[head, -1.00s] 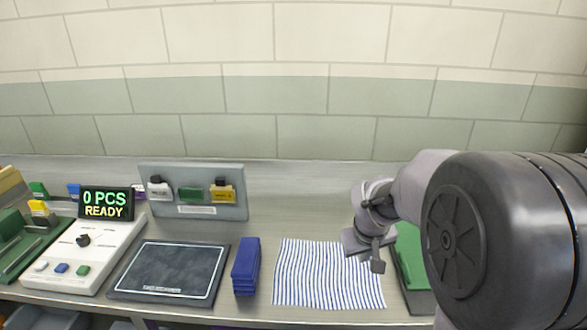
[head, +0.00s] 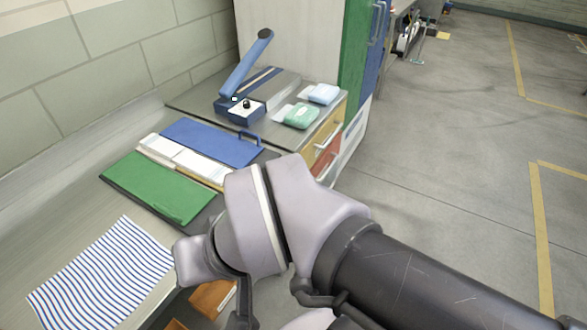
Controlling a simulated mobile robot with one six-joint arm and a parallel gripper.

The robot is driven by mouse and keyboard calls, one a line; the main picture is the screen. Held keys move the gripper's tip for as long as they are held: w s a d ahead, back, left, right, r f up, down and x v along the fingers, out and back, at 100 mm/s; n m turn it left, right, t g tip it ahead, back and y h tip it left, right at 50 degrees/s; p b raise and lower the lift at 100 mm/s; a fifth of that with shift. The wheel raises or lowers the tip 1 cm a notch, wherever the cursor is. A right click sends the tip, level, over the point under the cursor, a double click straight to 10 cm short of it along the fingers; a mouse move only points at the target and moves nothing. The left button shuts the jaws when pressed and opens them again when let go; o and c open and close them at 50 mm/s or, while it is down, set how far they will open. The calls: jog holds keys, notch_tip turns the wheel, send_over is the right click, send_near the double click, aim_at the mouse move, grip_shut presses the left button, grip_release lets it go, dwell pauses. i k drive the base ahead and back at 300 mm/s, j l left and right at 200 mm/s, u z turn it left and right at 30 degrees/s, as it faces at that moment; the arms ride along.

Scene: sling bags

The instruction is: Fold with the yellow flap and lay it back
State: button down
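A folding board lies on the metal bench at the left of the head view.
A blue lever device (head: 245,75) stands beyond the board, with pale blue (head: 323,94) and green packs (head: 299,115) beside it. A tall green and blue cabinet (head: 357,55) stands behind. Floor at right is open.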

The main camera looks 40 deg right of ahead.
aim_at(217, 174)
jog(key=z, duration=0.75)
jog(key=i+j, duration=0.55)
jog(key=i, duration=0.1)
